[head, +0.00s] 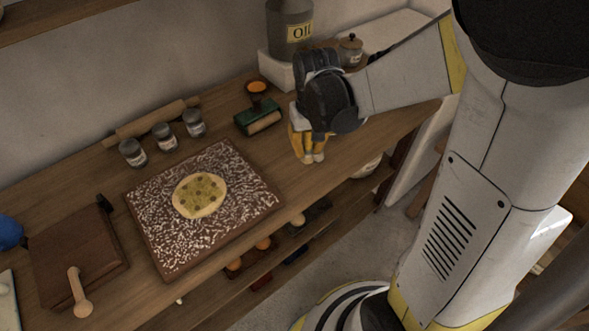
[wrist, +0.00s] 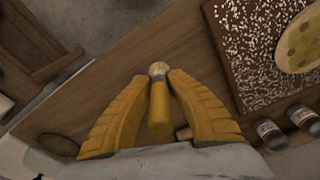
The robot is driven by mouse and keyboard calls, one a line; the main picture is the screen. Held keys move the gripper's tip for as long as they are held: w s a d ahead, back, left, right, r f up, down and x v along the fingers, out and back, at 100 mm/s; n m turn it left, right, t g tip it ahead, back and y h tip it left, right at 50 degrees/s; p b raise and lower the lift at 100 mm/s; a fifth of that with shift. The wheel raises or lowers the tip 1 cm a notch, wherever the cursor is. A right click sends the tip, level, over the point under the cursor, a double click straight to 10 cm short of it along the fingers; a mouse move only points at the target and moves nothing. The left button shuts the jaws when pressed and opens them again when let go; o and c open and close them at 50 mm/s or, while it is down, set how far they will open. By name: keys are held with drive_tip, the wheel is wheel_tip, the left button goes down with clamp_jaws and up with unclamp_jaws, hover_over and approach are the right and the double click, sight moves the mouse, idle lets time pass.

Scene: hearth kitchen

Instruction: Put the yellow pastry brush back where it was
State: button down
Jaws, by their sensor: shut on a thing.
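The yellow pastry brush (wrist: 159,108) is between the two yellow fingers of my gripper (wrist: 159,80) in the wrist view. Its pale bristle end points away from my palm, toward the top of that picture. The fingers are shut on it. In the head view my gripper (head: 307,157) points down over the right part of the wooden counter (head: 330,150), to the right of the green box. There the fingers largely hide the brush, and I cannot tell whether it touches the counter.
A green box (head: 258,117) and an orange-filled bowl (head: 258,88) stand left of my gripper. A floured board (head: 150,215) with dough, several jars (head: 165,136) and a rolling pin (head: 150,122) are further left. The oil can (head: 290,30) stands behind. The counter's front edge is close.

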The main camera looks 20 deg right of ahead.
drive_tip(key=a+f, duration=0.1)
drive_tip(key=w+a+f+b, duration=0.1)
drive_tip(key=a, duration=0.1)
drive_tip(key=shift+w+a+f, duration=0.15)
drive_tip(key=shift+w+a, duration=0.05)
wheel_tip(320, 180, down, 4)
drive_tip(key=shift+f+b, duration=0.1)
drive_tip(key=shift+b, duration=1)
drive_tip(key=c, duration=1.4)
unclamp_jaws()
drive_tip(key=shift+o, duration=0.2)
